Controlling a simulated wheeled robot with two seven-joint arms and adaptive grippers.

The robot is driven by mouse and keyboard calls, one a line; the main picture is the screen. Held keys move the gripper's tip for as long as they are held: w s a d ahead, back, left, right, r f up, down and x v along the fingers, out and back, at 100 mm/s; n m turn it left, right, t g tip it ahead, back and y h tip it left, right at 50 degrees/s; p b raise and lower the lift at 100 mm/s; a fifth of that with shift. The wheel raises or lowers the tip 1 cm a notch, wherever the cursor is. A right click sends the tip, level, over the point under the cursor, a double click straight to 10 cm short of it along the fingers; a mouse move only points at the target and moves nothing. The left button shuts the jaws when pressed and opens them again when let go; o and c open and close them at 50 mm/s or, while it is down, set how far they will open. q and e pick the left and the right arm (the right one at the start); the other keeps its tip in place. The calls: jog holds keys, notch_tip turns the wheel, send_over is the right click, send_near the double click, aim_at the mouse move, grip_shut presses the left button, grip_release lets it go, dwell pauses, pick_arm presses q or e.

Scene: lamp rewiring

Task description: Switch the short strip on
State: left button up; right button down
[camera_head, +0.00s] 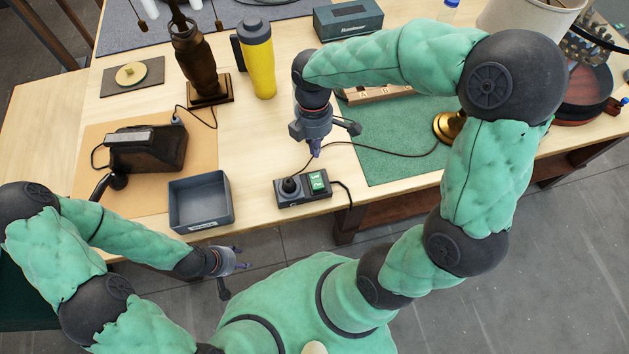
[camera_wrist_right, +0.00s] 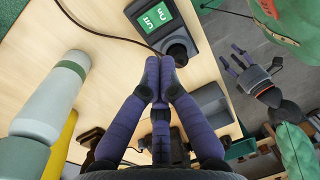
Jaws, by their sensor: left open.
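The short strip (camera_head: 303,188) is a dark grey block near the table's front edge. It has a round black plug (camera_head: 289,186) at its left end and a bright green switch panel (camera_head: 318,182) with white marks at its right. The strip also shows at the top of the right wrist view, with its green panel (camera_wrist_right: 156,18) and plug (camera_wrist_right: 179,48). My right gripper (camera_head: 315,152) points down just above and behind the strip, apart from it. Its fingers (camera_wrist_right: 160,88) are drawn together with nothing seen between them. My left gripper (camera_head: 240,260) is open and empty, off the table's front edge.
A grey bin (camera_head: 200,202) stands left of the strip. A black cord (camera_head: 395,152) runs from the strip across the green mat (camera_head: 400,170) towards the brass lamp base (camera_head: 449,126). A yellow tumbler (camera_head: 260,68) and a dark bronze lamp body (camera_head: 197,70) stand behind.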

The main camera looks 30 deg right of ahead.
aim_at(318, 185)
jog(key=shift+r, duration=0.1)
jog(key=shift+s, duration=0.1)
dwell(0.3)
jog(key=f+b, duration=0.1)
jog(key=f, duration=0.3)
jog(key=s+f+b, duration=0.1)
jog(key=f, duration=0.4)
jog(key=f+b, duration=0.2)
jog(key=f, duration=0.3)
jog(key=shift+s+a, duration=0.2)
jog(key=shift+s, duration=0.1)
jog(key=shift+s+f, duration=0.25)
jog(key=shift+f, duration=0.2)
jog(key=shift+s+a, duration=0.1)
jog(key=shift+s, duration=0.05)
